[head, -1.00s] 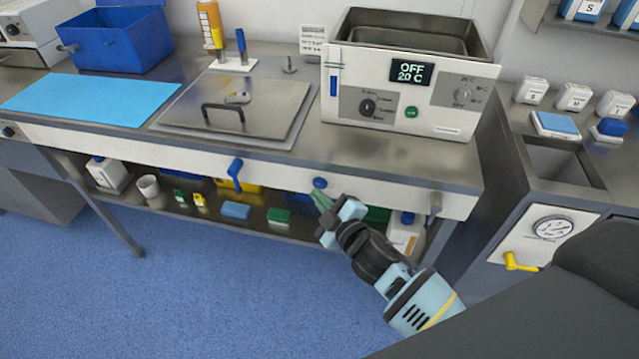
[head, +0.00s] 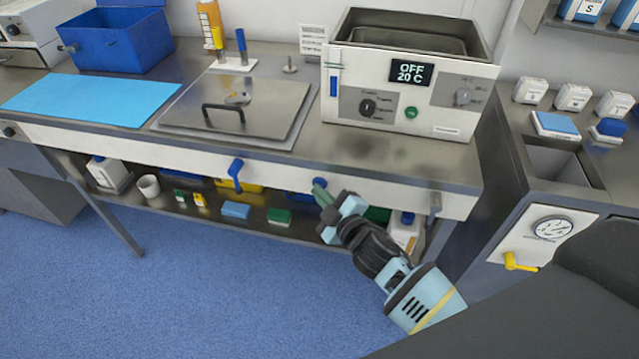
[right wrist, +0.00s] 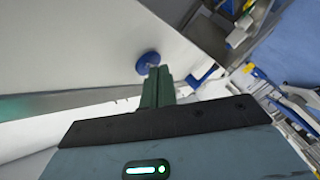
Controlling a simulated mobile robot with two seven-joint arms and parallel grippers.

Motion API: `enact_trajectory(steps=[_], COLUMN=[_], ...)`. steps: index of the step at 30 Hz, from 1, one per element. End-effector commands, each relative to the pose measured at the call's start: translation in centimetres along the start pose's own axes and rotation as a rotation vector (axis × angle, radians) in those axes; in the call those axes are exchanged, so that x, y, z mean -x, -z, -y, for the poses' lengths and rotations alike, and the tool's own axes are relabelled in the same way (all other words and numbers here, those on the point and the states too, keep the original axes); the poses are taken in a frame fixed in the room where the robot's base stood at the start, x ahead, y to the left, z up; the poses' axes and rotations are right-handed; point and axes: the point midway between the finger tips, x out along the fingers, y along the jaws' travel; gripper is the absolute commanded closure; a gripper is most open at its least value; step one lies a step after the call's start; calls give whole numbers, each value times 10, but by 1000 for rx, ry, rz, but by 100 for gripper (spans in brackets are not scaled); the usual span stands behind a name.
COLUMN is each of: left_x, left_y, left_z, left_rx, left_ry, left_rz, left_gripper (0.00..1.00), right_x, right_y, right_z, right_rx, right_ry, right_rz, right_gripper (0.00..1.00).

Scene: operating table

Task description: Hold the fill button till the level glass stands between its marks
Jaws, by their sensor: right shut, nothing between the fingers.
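The fill button (head: 319,182) is a round blue knob on the white front panel of the bench, and it also shows in the right wrist view (right wrist: 148,62). My right gripper (head: 321,191) is shut and empty, with its green fingertips right at the button. In the right wrist view the shut fingers (right wrist: 158,86) overlap the button's lower edge; I cannot tell whether they touch it. The level glass (head: 333,85) is the narrow upright strip on the left of the white bath's front. Its blue column stands below the green marks. My left gripper is not in view.
The white water bath (head: 455,118) shows OFF and 20 C. A blue lever (head: 235,172) sticks out of the panel left of the button. A lower shelf (head: 225,218) holds bottles and boxes. A metal lid (head: 255,100) lies on the bench top. The blue floor in front is clear.

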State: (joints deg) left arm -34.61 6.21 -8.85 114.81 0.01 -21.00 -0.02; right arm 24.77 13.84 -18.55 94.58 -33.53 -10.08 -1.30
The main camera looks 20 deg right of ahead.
Motion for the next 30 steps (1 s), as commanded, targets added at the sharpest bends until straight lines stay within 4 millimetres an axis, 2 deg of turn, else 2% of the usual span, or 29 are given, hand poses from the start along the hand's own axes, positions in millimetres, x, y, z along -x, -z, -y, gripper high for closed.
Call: enact_trajectory(steps=[13,30], left_x=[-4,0], left_y=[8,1], left_z=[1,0], left_rx=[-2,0], left_ry=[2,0], left_rz=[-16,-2], left_gripper=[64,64], right_x=[-4,-3], right_y=[-3,-3], right_z=[-3,-3], right_rx=[1,1], right_ry=[-1,-1], right_rz=[1,1], right_gripper=[100,100])
